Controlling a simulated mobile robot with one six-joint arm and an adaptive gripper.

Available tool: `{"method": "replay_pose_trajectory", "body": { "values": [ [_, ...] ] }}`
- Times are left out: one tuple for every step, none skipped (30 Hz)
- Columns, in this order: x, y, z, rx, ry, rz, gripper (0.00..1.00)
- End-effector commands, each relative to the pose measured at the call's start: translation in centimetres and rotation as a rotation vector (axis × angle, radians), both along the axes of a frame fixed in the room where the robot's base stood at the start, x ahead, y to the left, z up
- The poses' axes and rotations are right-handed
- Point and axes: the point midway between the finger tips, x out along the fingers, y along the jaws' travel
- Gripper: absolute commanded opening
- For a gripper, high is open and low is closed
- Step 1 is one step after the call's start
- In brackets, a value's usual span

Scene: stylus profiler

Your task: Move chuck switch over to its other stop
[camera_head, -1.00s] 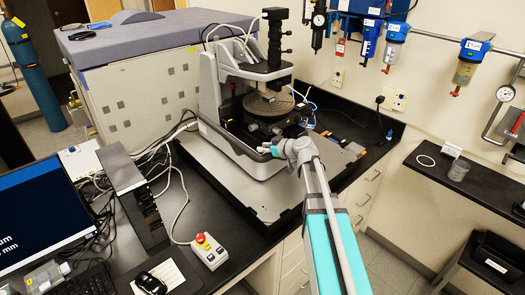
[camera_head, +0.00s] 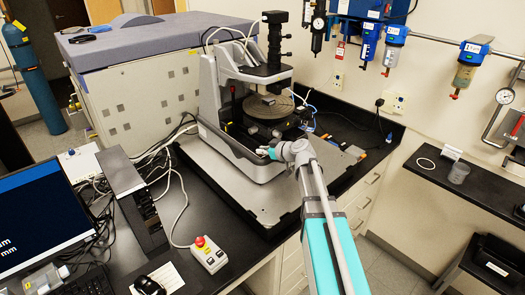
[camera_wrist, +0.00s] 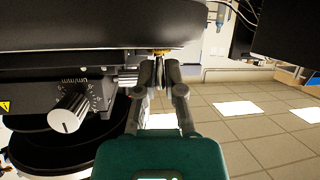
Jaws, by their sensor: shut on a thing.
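In the wrist view, my gripper (camera_wrist: 158,70) is shut at the underside edge of the instrument's dark round stage (camera_wrist: 90,25). The chuck switch (camera_wrist: 161,53) shows only as a small brassy part right at the fingertips, and the fingers hide most of it. Its lever position cannot be made out. In the head view, my gripper (camera_head: 264,152) reaches in at the front of the stylus profiler (camera_head: 222,100), below its round stage (camera_head: 268,107); the switch is too small to tell there.
A silver knob (camera_wrist: 68,115) on a black block with printed marks stands left of my gripper in the wrist view. The floor (camera_wrist: 260,125) is open to the right. A control box with a red button (camera_head: 208,254) and a computer tower (camera_head: 135,200) stand left on the bench.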

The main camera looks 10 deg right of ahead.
Motion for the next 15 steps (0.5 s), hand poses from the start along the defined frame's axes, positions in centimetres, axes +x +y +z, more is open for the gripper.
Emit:
{"method": "replay_pose_trajectory", "body": {
  "values": [
    [-0.02,0.03,0.06,-0.003,0.004,0.001,0.00],
    [0.00,0.03,0.09,-0.004,0.008,0.002,0.00],
    [0.02,0.04,0.12,-0.007,0.012,0.002,0.00],
    [0.03,0.05,0.15,-0.011,0.017,0.003,0.00],
    [0.05,0.06,0.17,-0.015,0.023,0.003,0.00],
    [0.08,0.08,0.24,-0.019,0.032,0.003,0.00],
    [0.10,0.09,0.27,-0.024,0.041,0.004,0.00],
    [0.15,0.09,0.30,-0.030,0.050,0.004,0.00],
    [0.19,0.10,0.36,-0.037,0.062,0.005,0.00],
    [0.23,0.10,0.39,-0.044,0.073,0.004,0.00],
    [0.29,0.13,0.45,-0.051,0.086,0.005,0.00],
    [0.34,0.15,0.48,-0.061,0.104,0.006,0.00],
    [0.37,0.18,0.52,-0.070,0.119,0.006,0.00],
    [0.42,0.20,0.56,-0.079,0.134,0.007,0.00],
    [0.50,0.23,0.61,-0.092,0.155,0.006,0.00]
  ]
}}
